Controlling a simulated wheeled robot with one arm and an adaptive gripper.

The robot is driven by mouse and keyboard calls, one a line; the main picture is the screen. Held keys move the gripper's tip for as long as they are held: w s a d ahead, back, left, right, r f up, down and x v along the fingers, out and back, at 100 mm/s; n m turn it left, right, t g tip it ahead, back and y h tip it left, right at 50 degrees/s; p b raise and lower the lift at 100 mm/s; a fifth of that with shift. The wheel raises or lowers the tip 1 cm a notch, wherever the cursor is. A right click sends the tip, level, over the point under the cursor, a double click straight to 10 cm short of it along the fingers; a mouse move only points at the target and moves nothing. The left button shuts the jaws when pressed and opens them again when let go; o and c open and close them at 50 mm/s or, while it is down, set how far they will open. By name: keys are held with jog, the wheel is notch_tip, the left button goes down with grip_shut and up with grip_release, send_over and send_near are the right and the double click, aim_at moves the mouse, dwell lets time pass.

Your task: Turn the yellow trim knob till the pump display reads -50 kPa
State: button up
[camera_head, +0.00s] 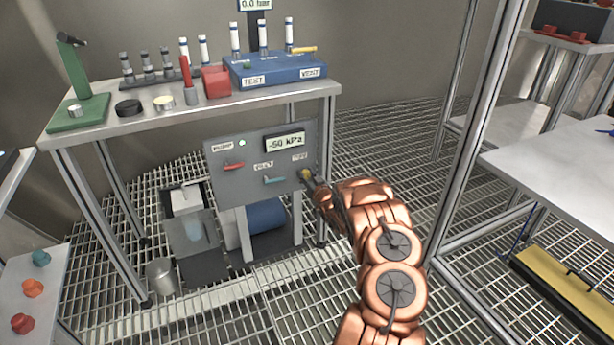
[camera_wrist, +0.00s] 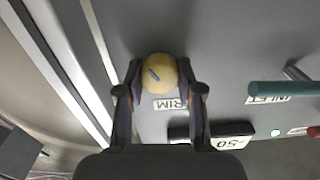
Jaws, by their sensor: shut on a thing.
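The yellow trim knob (camera_head: 306,174) is on the right side of the grey pump panel (camera_head: 222,188). In the wrist view the knob (camera_wrist: 159,73) is round, with a dark pointer mark on its face, and sits above a label reading TRIM, partly covered. My gripper (camera_wrist: 160,80) is shut on the knob, one finger on each side. It also shows at the panel in the head view (camera_head: 311,181). The pump display (camera_head: 285,142) reads -50 kPa. In the wrist view the display (camera_wrist: 232,141) is upside down and partly hidden by my gripper.
A red lever (camera_head: 234,166) and a teal lever (camera_head: 274,180) are on the same panel, left of the knob. A bench (camera_head: 130,123) with vials and a blue box stands above. A metal post (camera_head: 455,150) rises to the right of my arm.

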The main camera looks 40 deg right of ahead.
jog(key=shift+f, duration=0.1)
jog(key=shift+f+n+b, duration=0.1)
jog(key=shift+n+b, duration=0.5)
jog(key=shift+n, duration=0.3)
jog(key=o, duration=1.2)
jog(key=shift+c, duration=0.2)
jog(key=v, duration=1.2)
